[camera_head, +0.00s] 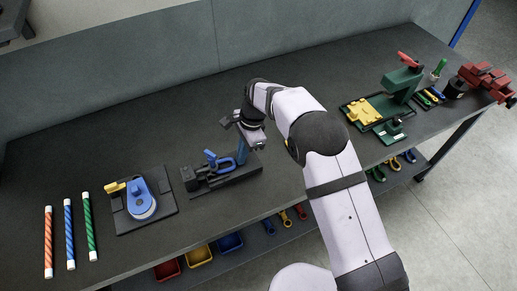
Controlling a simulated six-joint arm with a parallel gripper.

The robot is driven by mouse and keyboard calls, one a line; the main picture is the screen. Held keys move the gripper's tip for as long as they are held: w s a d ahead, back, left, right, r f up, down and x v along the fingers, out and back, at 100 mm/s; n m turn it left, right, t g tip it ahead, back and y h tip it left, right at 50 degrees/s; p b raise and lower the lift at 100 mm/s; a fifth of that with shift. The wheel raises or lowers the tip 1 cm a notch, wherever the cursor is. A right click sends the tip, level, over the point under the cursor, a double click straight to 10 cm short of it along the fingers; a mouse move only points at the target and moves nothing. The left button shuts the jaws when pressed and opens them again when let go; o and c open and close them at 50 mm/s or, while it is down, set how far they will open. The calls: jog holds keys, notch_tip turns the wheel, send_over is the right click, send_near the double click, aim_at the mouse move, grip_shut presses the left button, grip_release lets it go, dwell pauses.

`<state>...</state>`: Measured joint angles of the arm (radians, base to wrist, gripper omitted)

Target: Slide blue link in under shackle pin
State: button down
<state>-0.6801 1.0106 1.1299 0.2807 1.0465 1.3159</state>
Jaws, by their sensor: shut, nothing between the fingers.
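A black fixture (203,183) sits near the middle of the bench. A blue loop-shaped piece (228,165), which looks like the blue link, lies on it. A smaller blue piece (210,155) stands at the loop's left end; I cannot tell whether it is the shackle pin. A blue upright piece (242,152) stands at the fixture's right end, just below my gripper. My gripper (245,133) is shut and empty above that right end. The contact between link, shackle and pin is too small to make out.
A black board (165,213) with a blue round device lies to the left, then several striped rods (69,234). A green press (401,82) with a yellow plate and a red vise (485,80) stand at right. Coloured bins (199,256) are below. Bench behind the fixture is clear.

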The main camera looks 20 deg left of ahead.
jog(key=shift+s+a, duration=1)
jog(key=shift+w+d, duration=0.35)
jog(key=w+d, duration=0.2)
jog(key=shift+w+d+r, duration=0.2)
jog(key=shift+w, duration=0.1)
jog(key=b+v, duration=0.3)
jog(key=v, duration=0.6)
jog(key=shift+r, duration=0.35)
jog(key=shift+s, duration=0.1)
